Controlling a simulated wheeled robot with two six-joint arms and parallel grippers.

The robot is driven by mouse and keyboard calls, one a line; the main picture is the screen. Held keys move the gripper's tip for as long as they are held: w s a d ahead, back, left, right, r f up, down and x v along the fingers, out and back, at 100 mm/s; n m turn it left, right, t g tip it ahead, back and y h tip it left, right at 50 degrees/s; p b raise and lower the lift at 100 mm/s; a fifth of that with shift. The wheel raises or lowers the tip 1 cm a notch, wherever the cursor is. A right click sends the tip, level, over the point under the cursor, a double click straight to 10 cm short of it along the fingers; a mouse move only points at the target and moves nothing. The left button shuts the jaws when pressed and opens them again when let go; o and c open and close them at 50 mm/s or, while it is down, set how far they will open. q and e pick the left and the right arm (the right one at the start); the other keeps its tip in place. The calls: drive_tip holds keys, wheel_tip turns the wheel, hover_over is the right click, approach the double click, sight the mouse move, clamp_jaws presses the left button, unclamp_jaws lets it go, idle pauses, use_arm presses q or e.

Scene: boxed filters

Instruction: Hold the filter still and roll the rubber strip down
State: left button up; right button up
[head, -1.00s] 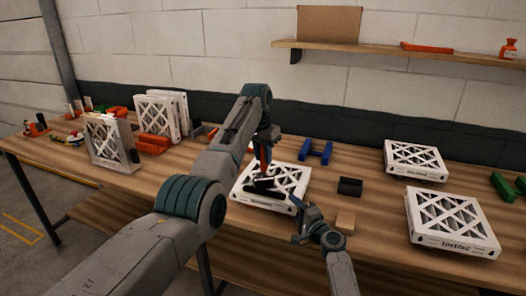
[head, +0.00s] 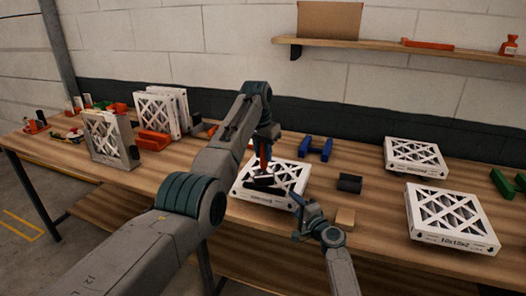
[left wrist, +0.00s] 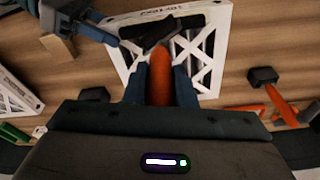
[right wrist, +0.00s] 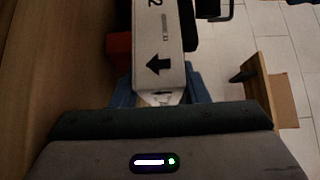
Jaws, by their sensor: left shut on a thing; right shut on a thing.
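A white lattice filter (head: 285,178) lies flat on the table near the middle. A black strip (left wrist: 145,27) lies along its printed edge in the left wrist view. My left gripper (head: 264,148) is above the filter, shut on an orange-red handle (left wrist: 161,78) of a roller. The roller's dark head is over the filter by the strip; I cannot tell whether it touches. My right gripper (head: 300,222) is low at the filter's near right corner, shut on it. In the right wrist view the filter's side with a black arrow (right wrist: 160,50) runs between its fingers.
A tan block (head: 345,218) and a black block (head: 350,183) sit right of the filter, with a blue stand (head: 316,149) behind. Two more flat filters (head: 452,220) lie at the right. Upright filters (head: 112,138) and an orange bin (head: 154,141) stand at the left.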

use_arm(q)
drive_tip(key=shift+s+f, duration=0.1)
drive_tip(key=shift+f, duration=0.55)
idle(0.6)
drive_tip(key=shift+r, duration=0.1)
wheel_tip(320, 180, up, 2)
drive_tip(key=shift+r, duration=2.6)
drive_tip(key=shift+r, duration=0.1)
